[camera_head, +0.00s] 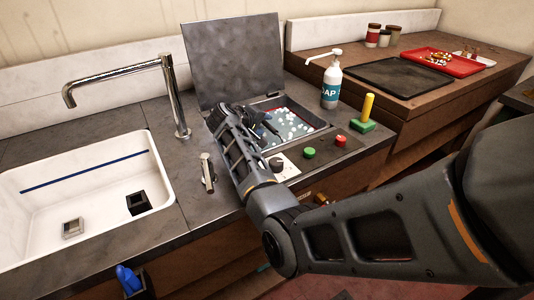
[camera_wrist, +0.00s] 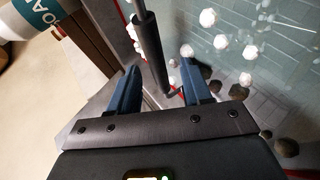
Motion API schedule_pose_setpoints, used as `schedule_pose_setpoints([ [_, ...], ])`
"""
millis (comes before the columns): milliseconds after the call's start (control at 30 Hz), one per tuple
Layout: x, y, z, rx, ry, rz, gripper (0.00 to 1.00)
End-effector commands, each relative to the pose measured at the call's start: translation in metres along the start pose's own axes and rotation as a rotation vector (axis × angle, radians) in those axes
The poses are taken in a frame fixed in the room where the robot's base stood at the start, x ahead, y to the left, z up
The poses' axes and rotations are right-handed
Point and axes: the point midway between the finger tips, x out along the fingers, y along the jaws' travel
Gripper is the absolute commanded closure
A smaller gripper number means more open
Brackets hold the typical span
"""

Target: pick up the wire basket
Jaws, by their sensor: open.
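The wire basket seems to sit in the sunken tank, under bluish water with white foam blobs. Its dark mesh (camera_wrist: 225,75) shows faintly through the water in the wrist view. A dark round bar (camera_wrist: 150,45), apparently its handle, runs between my two blue fingers. My gripper (camera_wrist: 157,65) is open around this bar; I cannot tell whether either finger touches it. In the head view my gripper (camera_head: 262,124) is over the left part of the tank (camera_head: 323,127), and my arm hides part of the basket there.
A raised dark lid (camera_head: 235,58) stands behind the tank. A soap bottle (camera_head: 331,84) and a green block with a yellow handle (camera_head: 365,118) stand to the right. A knob panel (camera_head: 318,152) lies in front. A faucet (camera_head: 172,90) and white sink (camera_head: 95,190) are left.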

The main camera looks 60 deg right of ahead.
Motion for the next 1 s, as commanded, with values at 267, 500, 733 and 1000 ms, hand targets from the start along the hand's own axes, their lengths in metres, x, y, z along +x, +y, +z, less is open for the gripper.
schedule_pose_setpoints([
  [267,-0.0004,0.0004,0.0,0.0,0.0,0.0,0.72],
  [500,-0.0005,0.0002,0.0,0.0,0.0,0.0,0.95],
  [733,-0.0005,-0.0001,0.0001,0.0,0.0,0.0,1.0],
  [1000,-0.0005,-0.0004,0.0002,-0.001,0.0,-0.001,1.0],
])
